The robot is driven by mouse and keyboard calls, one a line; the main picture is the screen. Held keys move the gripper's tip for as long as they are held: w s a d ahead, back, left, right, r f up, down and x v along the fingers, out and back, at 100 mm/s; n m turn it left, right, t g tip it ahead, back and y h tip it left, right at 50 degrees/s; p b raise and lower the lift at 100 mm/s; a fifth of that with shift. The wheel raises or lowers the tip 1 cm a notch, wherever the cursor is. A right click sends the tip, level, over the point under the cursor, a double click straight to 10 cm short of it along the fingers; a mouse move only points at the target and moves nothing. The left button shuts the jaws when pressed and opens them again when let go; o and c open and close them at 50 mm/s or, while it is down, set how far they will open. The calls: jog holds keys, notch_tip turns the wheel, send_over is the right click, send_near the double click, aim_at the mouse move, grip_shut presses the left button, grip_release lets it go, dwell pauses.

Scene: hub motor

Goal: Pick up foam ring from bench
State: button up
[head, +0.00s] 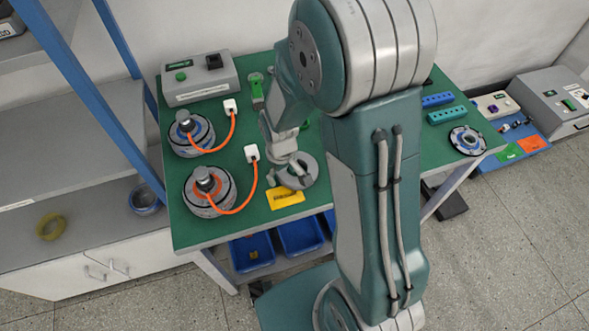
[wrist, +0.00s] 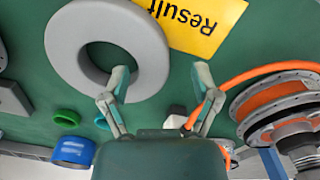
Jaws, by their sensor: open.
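The foam ring is a thick grey ring (wrist: 72,50) lying flat on the green bench top, at the upper left of the wrist view. In the head view the ring (head: 310,172) is partly hidden by my gripper (head: 293,177). In the wrist view my gripper (wrist: 161,82) is open and empty, with its fingers apart. The left finger overlaps the ring's hole and inner edge, and the right finger shows outside the ring. The ring's right wall appears between them in the picture. I cannot tell the height gap or whether they touch.
A yellow "Result" card (wrist: 200,22) lies beside the ring. Two hub motors (head: 190,133) (head: 208,190) with orange cables stand at left on the bench (head: 240,222). A control box (head: 200,78) stands behind. Blue bins (head: 300,235) sit below the front edge.

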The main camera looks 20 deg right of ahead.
jog(key=shift+f, duration=0.6)
jog(key=shift+d+f, duration=0.2)
jog(key=shift+f, duration=0.05)
jog(key=shift+d, duration=0.3)
jog(key=c, duration=0.6)
jog(key=shift+a, duration=0.15)
jog(key=c, duration=0.3)
jog(key=shift+a, duration=0.15)
jog(key=shift+c, duration=0.2)
jog(key=shift+r, duration=0.1)
